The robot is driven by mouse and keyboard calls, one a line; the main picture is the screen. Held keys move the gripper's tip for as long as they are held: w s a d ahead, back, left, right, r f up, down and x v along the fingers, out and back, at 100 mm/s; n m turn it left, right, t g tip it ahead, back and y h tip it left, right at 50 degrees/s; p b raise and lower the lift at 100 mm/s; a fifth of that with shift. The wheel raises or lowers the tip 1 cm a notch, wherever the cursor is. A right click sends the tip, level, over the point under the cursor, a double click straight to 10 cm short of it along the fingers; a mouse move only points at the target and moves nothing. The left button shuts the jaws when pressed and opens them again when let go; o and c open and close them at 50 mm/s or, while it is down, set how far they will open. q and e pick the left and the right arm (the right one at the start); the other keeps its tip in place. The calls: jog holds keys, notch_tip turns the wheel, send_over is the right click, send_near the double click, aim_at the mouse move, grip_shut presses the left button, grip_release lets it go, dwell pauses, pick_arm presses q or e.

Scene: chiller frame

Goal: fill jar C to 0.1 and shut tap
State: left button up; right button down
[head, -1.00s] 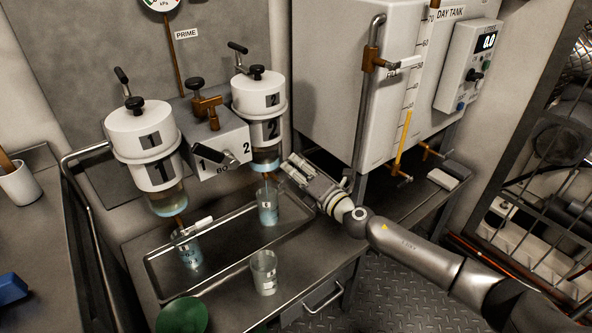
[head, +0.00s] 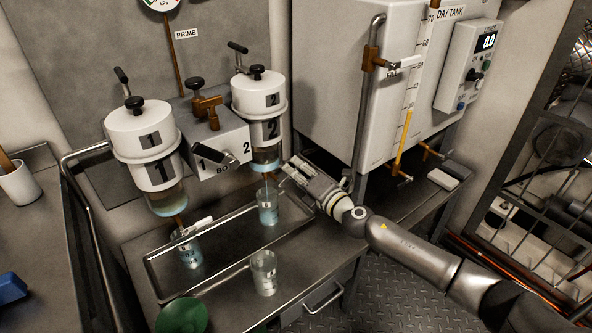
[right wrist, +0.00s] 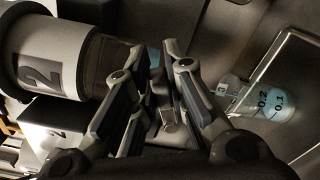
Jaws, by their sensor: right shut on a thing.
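My right gripper (head: 288,174) is at the lower end of filter housing 2 (head: 262,120), from the right. In the right wrist view its fingers (right wrist: 158,64) are closed around a small part, apparently the tap handle, mostly hidden. A clear jar with blue liquid (head: 268,210) stands in the tray under housing 2. The right wrist view shows this jar (right wrist: 262,103) with marks 0.2 and 0.1. Another jar with bluish liquid (head: 188,250) stands under housing 1 (head: 150,150). A third jar (head: 264,275), seemingly empty, stands at the tray's front edge. My left gripper is out of view.
The metal tray (head: 160,285) lies on the bench. A white tap lever (head: 195,228) is above the jar under housing 1. A green round object (head: 182,316) is at the front edge. The day tank (head: 335,95) stands behind my right arm.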

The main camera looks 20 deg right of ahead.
jog(key=m, duration=0.1)
jog(key=f+m, duration=0.1)
jog(key=m, duration=0.1)
jog(key=shift+d+f, duration=0.2)
jog(key=shift+f, duration=0.1)
jog(key=shift+f+m, duration=0.3)
jog(key=shift+m, duration=0.45)
jog(key=shift+f+m, duration=0.3)
jog(key=shift+m, duration=0.45)
jog(key=shift+f, duration=0.2)
jog(key=c, duration=1.4)
grip_release()
jog(key=shift+c, duration=0.2)
jog(key=shift+r, duration=0.1)
jog(key=v, duration=1.2)
